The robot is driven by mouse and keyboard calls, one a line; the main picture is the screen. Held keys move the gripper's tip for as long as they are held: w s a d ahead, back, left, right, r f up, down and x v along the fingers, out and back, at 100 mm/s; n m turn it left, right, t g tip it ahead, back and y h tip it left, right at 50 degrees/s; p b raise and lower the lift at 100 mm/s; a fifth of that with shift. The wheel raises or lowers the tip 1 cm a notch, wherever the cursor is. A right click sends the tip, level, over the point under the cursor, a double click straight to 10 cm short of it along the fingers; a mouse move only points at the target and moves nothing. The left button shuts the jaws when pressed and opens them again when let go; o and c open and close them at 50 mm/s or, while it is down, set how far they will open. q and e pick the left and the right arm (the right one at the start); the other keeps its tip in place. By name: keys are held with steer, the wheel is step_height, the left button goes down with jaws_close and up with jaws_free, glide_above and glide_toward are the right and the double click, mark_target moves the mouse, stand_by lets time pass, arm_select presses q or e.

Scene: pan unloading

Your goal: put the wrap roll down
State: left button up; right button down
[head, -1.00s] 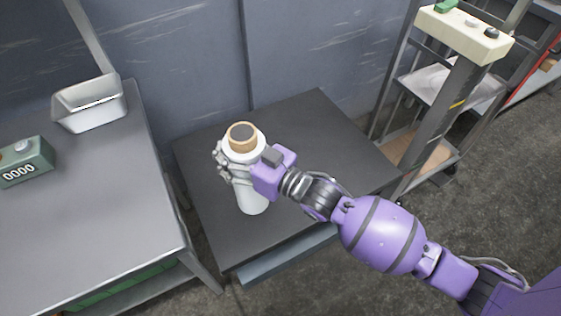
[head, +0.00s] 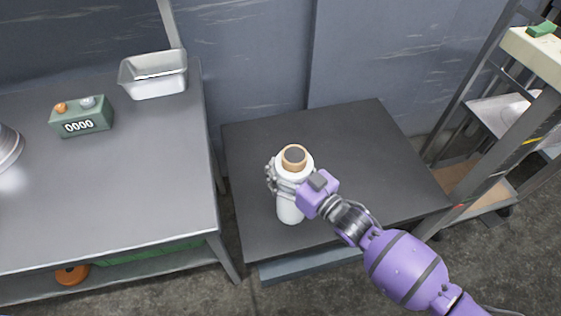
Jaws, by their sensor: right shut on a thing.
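The wrap roll (head: 290,208) is a white cylinder with a brown cardboard core showing at its top end. It stands roughly upright over the dark square table (head: 375,135). I cannot tell whether its lower end touches the table top. My right gripper (head: 285,180) is shut around the upper part of the roll, with its grey fingers showing on the roll's left side. My right arm comes in from the lower right. My left gripper is not in view.
A grey metal bench (head: 120,190) at the left holds a metal pan (head: 157,82) and a green box (head: 81,118) reading 0000. A rack (head: 490,150) stands at the right. The dark table is bare around the roll.

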steer(key=shift+r, duration=0.1)
steer(key=c, duration=1.1)
jaws_free()
steer(key=shift+f, duration=0.25)
steer(key=o, duration=0.8)
steer(key=shift+r, duration=0.15)
steer(key=shift+s+d, duration=0.15)
steer(key=v, duration=1.2)
steer(key=s+d+f+m+g+h, duration=0.1)
steer(key=s+d+f+m+h, duration=0.2)
steer(key=s+f, duration=0.4)
steer(key=s+d+f+m+h, duration=0.25)
steer(key=s+f+h, duration=0.3)
steer(key=s, duration=0.35)
steer(key=s+d+f+m+g+h, duration=0.1)
steer(key=s+d, duration=0.3)
steer(key=s, duration=0.5)
steer(key=s+d+f+m+g+h, duration=0.2)
steer(key=s+d+f+g+h, duration=0.1)
steer(key=s, duration=0.7)
steer(key=shift+d+f+g, duration=0.4)
steer(key=shift+d+f, duration=0.25)
steer(key=shift+f, duration=0.15)
